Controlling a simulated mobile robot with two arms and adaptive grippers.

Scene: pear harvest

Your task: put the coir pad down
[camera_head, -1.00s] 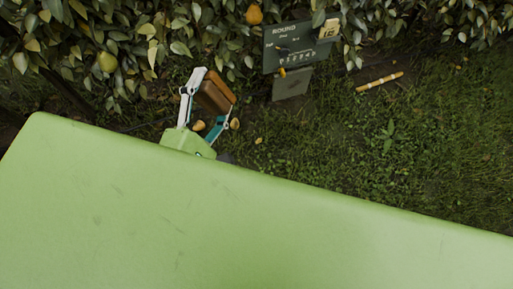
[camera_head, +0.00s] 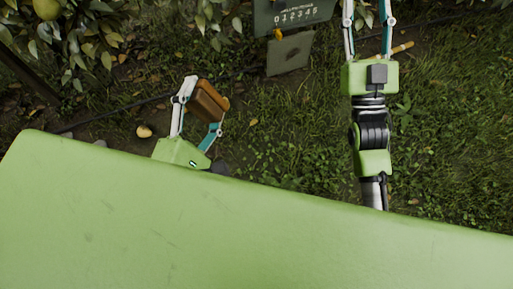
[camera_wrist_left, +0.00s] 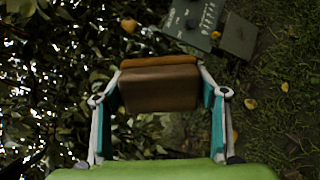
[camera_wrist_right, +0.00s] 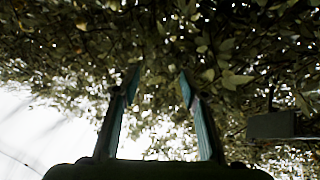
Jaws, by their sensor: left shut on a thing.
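The coir pad (camera_head: 208,102) is a brown block with an orange-brown face. My left gripper (camera_head: 204,106) is shut on it and holds it tilted above the grass in the head view. In the left wrist view the pad (camera_wrist_left: 158,88) sits between the two fingers, its broad brown face towards the camera. My right gripper (camera_wrist_right: 160,82) is open and empty in the right wrist view, its fingers apart below leafy branches. In the head view the ends of its fingers run past the top edge.
A dark sign board (camera_head: 292,14) with numbers and a grey panel (camera_head: 290,54) below it stand at the top. A yellowish stick (camera_head: 402,47) lies partly behind my right gripper. A fallen pear (camera_head: 144,131) lies on the ground at left. Pear foliage (camera_head: 85,40) fills the upper left.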

